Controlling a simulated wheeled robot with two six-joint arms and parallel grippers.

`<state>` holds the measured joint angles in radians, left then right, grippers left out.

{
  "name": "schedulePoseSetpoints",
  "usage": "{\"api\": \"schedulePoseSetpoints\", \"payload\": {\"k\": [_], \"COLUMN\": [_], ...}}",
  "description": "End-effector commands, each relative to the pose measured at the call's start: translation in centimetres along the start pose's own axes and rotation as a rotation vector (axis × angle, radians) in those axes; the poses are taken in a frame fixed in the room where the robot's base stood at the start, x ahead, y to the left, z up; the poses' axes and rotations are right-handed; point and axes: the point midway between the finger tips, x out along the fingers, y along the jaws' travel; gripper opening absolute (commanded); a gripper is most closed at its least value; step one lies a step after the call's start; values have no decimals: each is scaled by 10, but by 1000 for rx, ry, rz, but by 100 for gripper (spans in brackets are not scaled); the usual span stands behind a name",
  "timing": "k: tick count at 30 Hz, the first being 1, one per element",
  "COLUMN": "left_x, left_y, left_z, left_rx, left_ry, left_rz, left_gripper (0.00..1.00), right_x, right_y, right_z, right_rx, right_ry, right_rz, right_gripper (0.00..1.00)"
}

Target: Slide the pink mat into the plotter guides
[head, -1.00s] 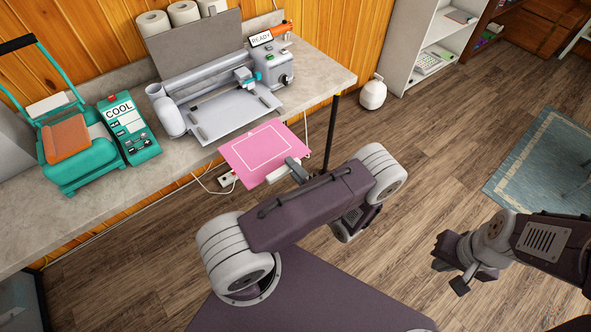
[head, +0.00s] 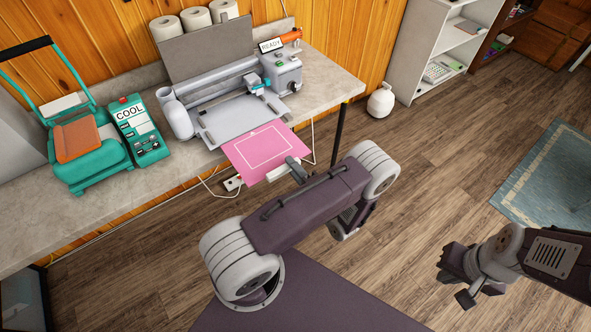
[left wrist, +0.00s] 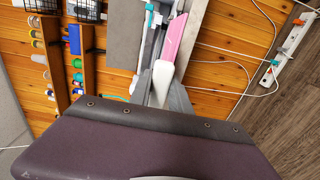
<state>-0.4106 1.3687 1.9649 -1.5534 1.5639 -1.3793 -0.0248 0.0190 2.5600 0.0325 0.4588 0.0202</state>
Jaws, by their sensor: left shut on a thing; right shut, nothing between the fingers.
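The pink mat (head: 263,152), with a white rectangle outline, is held out roughly level in front of the plotter (head: 236,112). Its far edge overlaps the front edge of the plotter's grey bed, between two small dark guide bars (head: 208,139). My left gripper (head: 294,168) is shut on the mat's near edge, at a white tab. In the left wrist view the mat shows nearly edge-on (left wrist: 175,38), with the white tab (left wrist: 163,82) between the fingers. Whether the mat's edge is inside the guides I cannot tell. My right gripper (head: 462,288) is shut and empty, over the floor at right.
The plotter stands on a grey counter (head: 110,175). A teal heat press (head: 85,150) and its COOL control box (head: 138,130) stand left of it. White rolls (head: 196,18) stand behind. Cables and a power strip (head: 233,183) hang below the counter edge.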

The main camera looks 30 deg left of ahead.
Motion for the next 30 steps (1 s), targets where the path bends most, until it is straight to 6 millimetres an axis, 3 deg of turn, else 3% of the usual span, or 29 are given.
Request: {"api": "schedulePoseSetpoints", "payload": {"k": [30], "left_x": [58], "left_y": [-1], "left_z": [0], "left_rx": [-1], "left_ry": [0], "left_rz": [1], "left_gripper": [0], "right_x": [1], "right_y": [0], "right_z": [0], "right_rx": [0], "right_ry": [0], "right_rz": [0], "right_gripper": [0]}}
